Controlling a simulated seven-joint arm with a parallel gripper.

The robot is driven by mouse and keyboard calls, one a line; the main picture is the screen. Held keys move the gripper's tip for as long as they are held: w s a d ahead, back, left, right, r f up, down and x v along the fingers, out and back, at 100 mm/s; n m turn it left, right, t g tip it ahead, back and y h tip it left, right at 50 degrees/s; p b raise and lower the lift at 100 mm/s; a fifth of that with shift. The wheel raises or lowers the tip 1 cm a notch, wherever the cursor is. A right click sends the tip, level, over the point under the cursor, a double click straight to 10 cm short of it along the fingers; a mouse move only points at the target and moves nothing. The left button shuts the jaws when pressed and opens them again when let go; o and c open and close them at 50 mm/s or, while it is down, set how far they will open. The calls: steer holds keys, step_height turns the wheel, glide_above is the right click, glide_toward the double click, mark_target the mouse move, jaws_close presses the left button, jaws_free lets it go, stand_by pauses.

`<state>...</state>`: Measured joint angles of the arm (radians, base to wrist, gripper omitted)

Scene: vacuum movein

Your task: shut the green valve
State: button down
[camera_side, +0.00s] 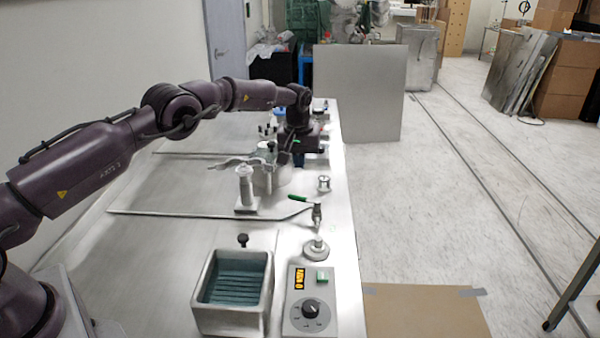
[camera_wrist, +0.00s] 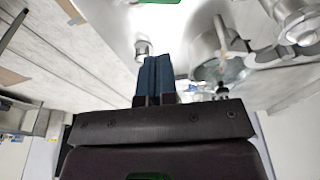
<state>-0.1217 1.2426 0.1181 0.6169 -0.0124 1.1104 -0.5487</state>
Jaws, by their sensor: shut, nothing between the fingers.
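The green valve handle (camera_side: 297,198) is a short green lever on a metal valve body (camera_side: 317,213) at the right end of a thin pipe. The handle slants down to the right toward the valve body. In the wrist view, a green piece (camera_wrist: 158,1) shows cut off at the top edge. My gripper (camera_side: 315,159) is beyond the valve, over the far right part of the bench, and does not touch the handle. In the wrist view its two blue fingers (camera_wrist: 154,60) are pressed together with nothing between them.
A small metal fitting (camera_side: 323,184) stands between my gripper and the valve. A clamped metal vessel (camera_side: 265,183) and a white-topped column (camera_side: 246,190) stand to the left. A bath (camera_side: 203,318) and a control box (camera_side: 296,326) sit at the near end.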

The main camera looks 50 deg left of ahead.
steer(key=c, duration=1.8)
jaws_free()
steer(key=v, duration=0.5)
steer(key=shift+a+r, duration=0.1)
steer(key=o, duration=0.7)
steer(key=shift+n+h, duration=0.3)
steer(key=shift+n, duration=0.3)
steer(key=a, duration=0.1)
steer(key=s+a+r, duration=0.1)
steer(key=a, duration=0.1)
steer(key=shift+s+a+r, duration=0.15)
steer(key=shift+s+a, duration=0.1)
steer(key=shift+s, duration=0.05)
steer(key=n+t+h, duration=0.2)
steer(key=n+h, duration=0.2)
steer(key=n, duration=1)
glide_toward(298, 196)
steer(key=x, duration=0.8)
steer(key=shift+w+f, duration=0.1)
steer(key=shift+f, duration=0.2)
jaws_close()
